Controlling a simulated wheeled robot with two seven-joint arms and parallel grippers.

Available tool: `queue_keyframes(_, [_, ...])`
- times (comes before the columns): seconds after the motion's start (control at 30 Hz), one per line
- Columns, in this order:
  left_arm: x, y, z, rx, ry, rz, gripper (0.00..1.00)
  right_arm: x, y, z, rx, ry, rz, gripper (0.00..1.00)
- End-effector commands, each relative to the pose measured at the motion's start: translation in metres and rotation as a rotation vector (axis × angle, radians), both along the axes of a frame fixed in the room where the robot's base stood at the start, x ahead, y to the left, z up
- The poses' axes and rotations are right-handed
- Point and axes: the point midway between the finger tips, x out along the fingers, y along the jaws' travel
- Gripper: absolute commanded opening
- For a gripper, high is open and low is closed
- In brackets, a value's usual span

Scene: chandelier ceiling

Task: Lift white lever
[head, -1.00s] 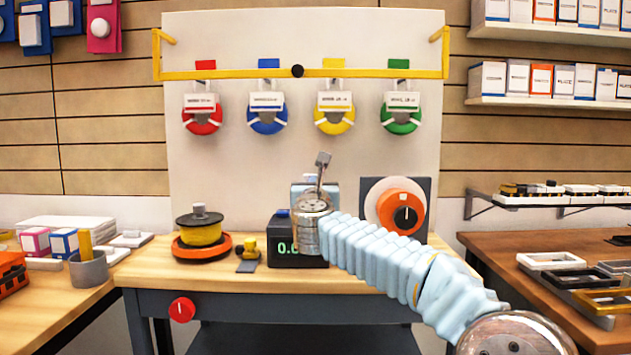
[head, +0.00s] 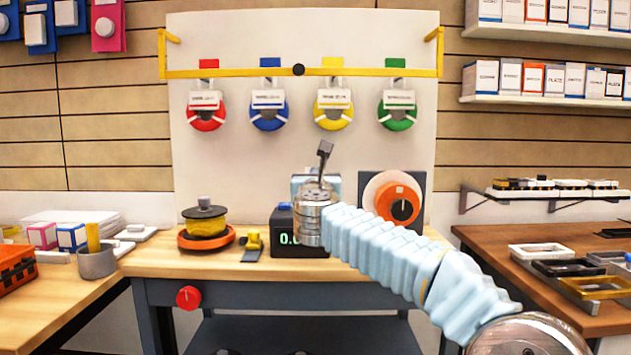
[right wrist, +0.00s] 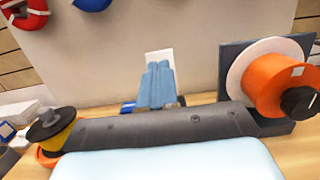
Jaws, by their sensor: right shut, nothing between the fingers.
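My right arm comes in from the lower right of the head view. Its silver wrist stands in front of the black box with green digits (head: 287,238) and hides much of it. In the right wrist view my right gripper (right wrist: 158,68) shows two blue fingers close together, shut and empty. An upright white panel (right wrist: 158,56) shows just behind the fingertips; whether it is the white lever, and whether the fingers touch it, I cannot tell. In the head view a pale blue-white piece (head: 302,182) shows behind my wrist. My left gripper is not in view.
An orange dial on a dark panel (head: 398,205) stands right of my wrist. A yellow spool on an orange base (head: 205,228) and a small yellow piece (head: 253,244) stand to the left. Spools hang on the white board behind. Side tables flank the workbench (head: 160,262).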

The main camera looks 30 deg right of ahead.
Motion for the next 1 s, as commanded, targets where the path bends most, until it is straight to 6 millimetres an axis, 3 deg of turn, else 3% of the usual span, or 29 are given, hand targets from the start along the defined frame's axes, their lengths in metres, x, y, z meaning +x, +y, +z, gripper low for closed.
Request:
queue_keyframes(0.4, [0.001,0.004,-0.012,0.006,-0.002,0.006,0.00,-0.056,0.034,0.015,-0.001,-0.004,0.001,0.00])
queue_keyframes(1.0, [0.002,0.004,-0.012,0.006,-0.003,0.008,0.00,-0.063,0.039,0.017,0.000,-0.002,0.001,0.00])
